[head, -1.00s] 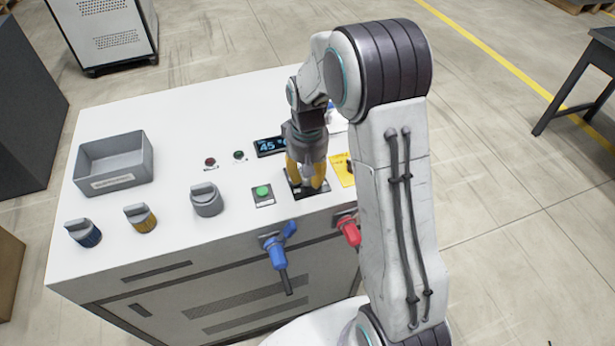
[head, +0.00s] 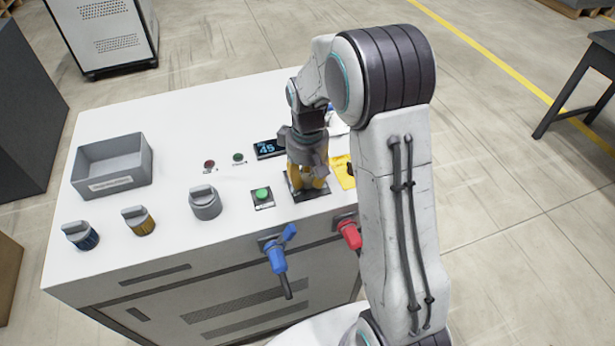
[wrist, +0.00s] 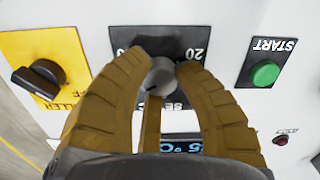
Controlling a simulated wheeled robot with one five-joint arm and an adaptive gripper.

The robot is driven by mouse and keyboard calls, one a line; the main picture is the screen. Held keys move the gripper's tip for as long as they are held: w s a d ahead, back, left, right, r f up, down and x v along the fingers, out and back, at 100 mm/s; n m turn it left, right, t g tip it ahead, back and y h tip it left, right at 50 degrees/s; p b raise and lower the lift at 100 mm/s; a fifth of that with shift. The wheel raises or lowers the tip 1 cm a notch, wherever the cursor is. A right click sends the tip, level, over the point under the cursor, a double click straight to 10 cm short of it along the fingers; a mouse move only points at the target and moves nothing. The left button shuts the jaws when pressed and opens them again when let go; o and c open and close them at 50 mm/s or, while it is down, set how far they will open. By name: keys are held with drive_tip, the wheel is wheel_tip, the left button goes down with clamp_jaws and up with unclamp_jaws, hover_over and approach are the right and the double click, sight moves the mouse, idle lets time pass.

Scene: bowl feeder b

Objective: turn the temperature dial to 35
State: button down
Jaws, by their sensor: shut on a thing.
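The temperature dial (wrist: 161,77) is a grey round knob on a black plate (wrist: 120,40) with a 20 mark, seen upside down in the wrist view. My gripper (wrist: 160,64) has its yellow-brown fingers closed around the knob. In the head view my gripper (head: 307,184) points down onto the black plate (head: 298,197), and the fingers hide the knob. The display (head: 268,148) behind it reads 45. In the wrist view the display (wrist: 184,146) is partly covered by my gripper. The dial's pointer setting cannot be read clearly.
A green START button (wrist: 265,74) is beside the dial. A yellow plate with a black switch (wrist: 38,80) is on its other side. Blue (head: 277,256) and red (head: 350,235) handles stick out of the front. Grey, orange and blue knobs and a grey bin (head: 112,165) are further left.

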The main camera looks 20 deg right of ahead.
sight(307, 178)
drive_tip(key=shift+s+f, duration=0.1)
drive_tip(key=c, duration=0.9)
unclamp_jaws()
wheel_tip(307, 178, up, 12)
drive_tip(key=shift+r, duration=0.1)
idle(0.3)
